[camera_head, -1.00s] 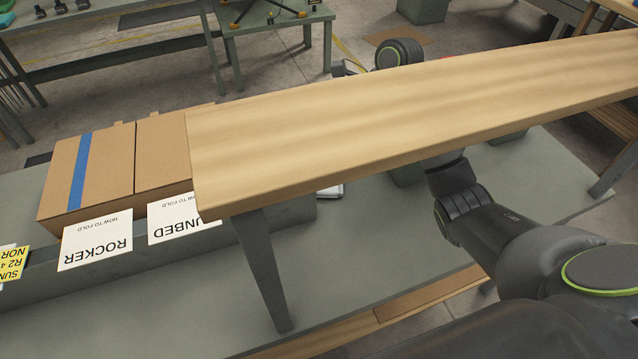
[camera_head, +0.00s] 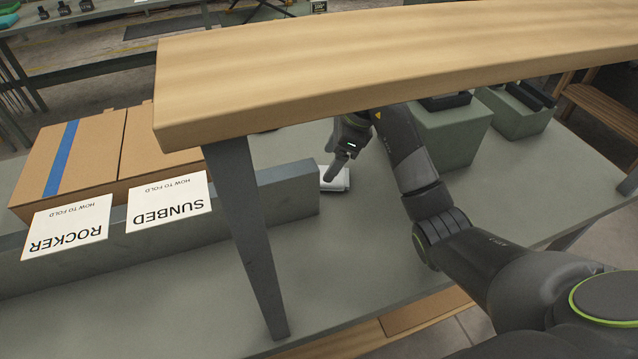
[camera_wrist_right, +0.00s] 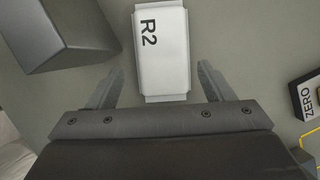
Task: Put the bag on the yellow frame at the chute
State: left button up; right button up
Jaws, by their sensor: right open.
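The bag (camera_wrist_right: 161,45) is a flat white packet marked R2 that lies on the grey bench top. In the head view it shows as a small white shape (camera_head: 336,179) just beyond the end of a grey block. My right gripper (camera_head: 342,163) reaches down under the wooden shelf over it. In the right wrist view the fingers (camera_wrist_right: 160,70) are open, one on each side of the bag's near end, with gaps showing. The shelf hides part of the right arm. My left gripper is out of view.
A wooden shelf (camera_head: 400,55) on a dark leg (camera_head: 245,235) spans above the bench (camera_head: 370,265). Cardboard boxes (camera_head: 90,160) and cards marked ROCKER (camera_head: 66,230) and SUNBED (camera_head: 168,203) stand left. A grey bin (camera_head: 447,135) stands right. A ZERO-labelled item (camera_wrist_right: 308,98) is near the wrist.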

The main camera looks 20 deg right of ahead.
aim_at(322, 174)
jog(key=shift+x, duration=2.6)
jog(key=shift+w, duration=0.2)
jog(key=c, duration=0.8)
jog(key=shift+r, duration=0.15)
